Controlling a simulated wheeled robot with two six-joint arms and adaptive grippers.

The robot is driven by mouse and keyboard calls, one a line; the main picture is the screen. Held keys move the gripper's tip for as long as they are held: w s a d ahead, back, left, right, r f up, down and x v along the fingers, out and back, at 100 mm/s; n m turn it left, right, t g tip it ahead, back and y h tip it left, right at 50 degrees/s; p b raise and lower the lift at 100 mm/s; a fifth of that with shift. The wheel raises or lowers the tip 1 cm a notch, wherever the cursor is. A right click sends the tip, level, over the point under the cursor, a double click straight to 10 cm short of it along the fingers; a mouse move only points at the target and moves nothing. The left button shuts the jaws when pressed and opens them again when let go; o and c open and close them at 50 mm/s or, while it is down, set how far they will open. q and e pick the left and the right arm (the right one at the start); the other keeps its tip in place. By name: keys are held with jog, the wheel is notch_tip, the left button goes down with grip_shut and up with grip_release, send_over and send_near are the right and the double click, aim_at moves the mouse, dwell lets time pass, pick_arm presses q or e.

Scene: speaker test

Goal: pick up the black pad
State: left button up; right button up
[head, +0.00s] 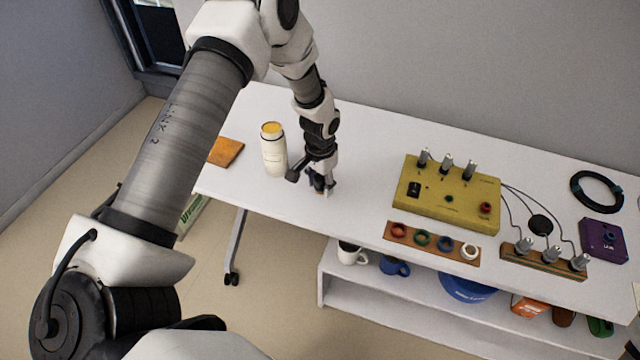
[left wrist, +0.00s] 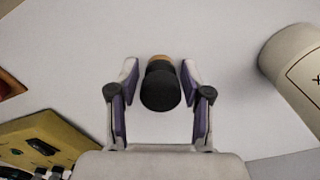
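A flat round black disc (head: 540,225), the likely black pad, lies on the white table behind the wooden strip of plugs at the right. My left gripper (head: 322,188) is low over the table's left part, well to the left of that disc. In the left wrist view my left gripper (left wrist: 160,72) is open, its fingers on either side of a black rounded knob (left wrist: 161,90) with a wood-coloured part at its far end. Narrow gaps show between fingers and knob. In the head view this object is mostly hidden by the gripper. My right gripper is not visible.
A cream bottle (head: 274,150) stands close left of my left gripper. A yellow box (head: 447,195) with plugs, a ring board (head: 432,243), a purple box (head: 604,240) and a black cable coil (head: 597,190) occupy the right. The table between gripper and yellow box is clear.

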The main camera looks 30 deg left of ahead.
aim_at(320, 178)
pick_arm(q)
grip_shut()
jog(key=shift+w, duration=0.1)
jog(key=shift+w+r, duration=0.1)
jog(key=shift+r, duration=0.5)
jog(key=shift+s+r+b, duration=0.15)
jog(key=shift+r+b, duration=0.05)
jog(key=shift+r, duration=0.35)
jog(key=shift+s+r+b, duration=0.15)
jog(key=shift+r+b, duration=0.05)
jog(key=shift+r, duration=0.35)
jog(key=s, duration=0.4)
jog(key=s+d+b, duration=0.1)
jog(key=s, duration=0.1)
jog(key=s+d+r+b, duration=0.1)
jog(key=s+b, duration=0.4)
jog(key=s, duration=0.4)
jog(key=shift+s+d+r, duration=0.2)
jog(key=shift+d, duration=0.15)
